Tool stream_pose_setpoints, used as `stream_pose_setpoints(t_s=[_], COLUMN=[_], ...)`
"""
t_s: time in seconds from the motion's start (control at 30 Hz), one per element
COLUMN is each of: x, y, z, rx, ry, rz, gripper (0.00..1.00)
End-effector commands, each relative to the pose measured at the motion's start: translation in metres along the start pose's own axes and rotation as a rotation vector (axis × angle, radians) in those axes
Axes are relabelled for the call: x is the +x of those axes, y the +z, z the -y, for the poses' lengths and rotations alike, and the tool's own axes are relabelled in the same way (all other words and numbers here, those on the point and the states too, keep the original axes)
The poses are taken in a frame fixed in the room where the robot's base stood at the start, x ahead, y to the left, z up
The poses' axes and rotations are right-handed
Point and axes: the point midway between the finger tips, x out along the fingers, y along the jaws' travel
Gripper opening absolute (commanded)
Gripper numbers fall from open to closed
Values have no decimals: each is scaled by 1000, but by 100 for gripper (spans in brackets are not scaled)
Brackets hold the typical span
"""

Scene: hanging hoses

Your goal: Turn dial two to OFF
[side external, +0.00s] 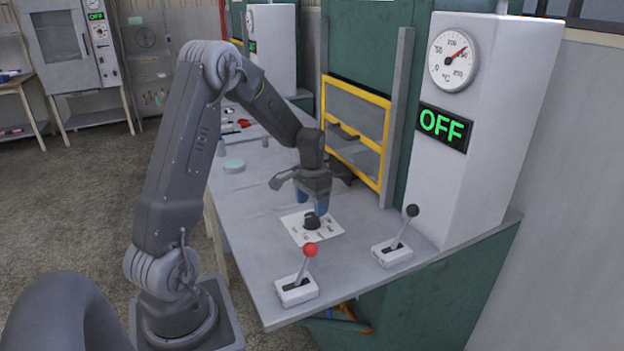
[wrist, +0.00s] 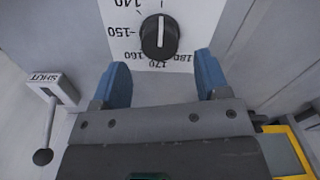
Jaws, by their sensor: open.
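A black round dial (side external: 311,221) sits on a white plate (side external: 327,236) on the grey bench. In the wrist view the dial (wrist: 159,36) has a white line running up and down the picture. The printed numbers 140 to 180 appear upside down around it; I cannot see an OFF mark there. No number two is readable. My gripper (side external: 310,208) points down just above the dial. In the wrist view its blue fingers (wrist: 161,62) are apart and empty, with the dial beyond their tips.
A red-knobbed lever (side external: 305,268) and a black-knobbed lever (side external: 400,235) stand near the bench's front. The latter's plate (wrist: 50,85) reads SHUT. A white cabinet bears a gauge (side external: 453,60) and a green OFF display (side external: 443,127). A yellow-framed door (side external: 384,150) is behind my gripper.

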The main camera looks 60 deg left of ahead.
Motion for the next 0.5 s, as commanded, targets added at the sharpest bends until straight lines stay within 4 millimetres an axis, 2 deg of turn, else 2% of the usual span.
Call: stream_pose_setpoints(t_s=[0.03, 0.2, 0.4, 0.5], x=[-14, -51, -80, -87], y=[-1, -1, -1, 0], z=[0, 0, 0, 0], rx=[0, 0, 1, 1], ry=[-3, -2, -1, -1], rz=[-7, -5, -3, -1], gripper=[69, 69, 69, 69])
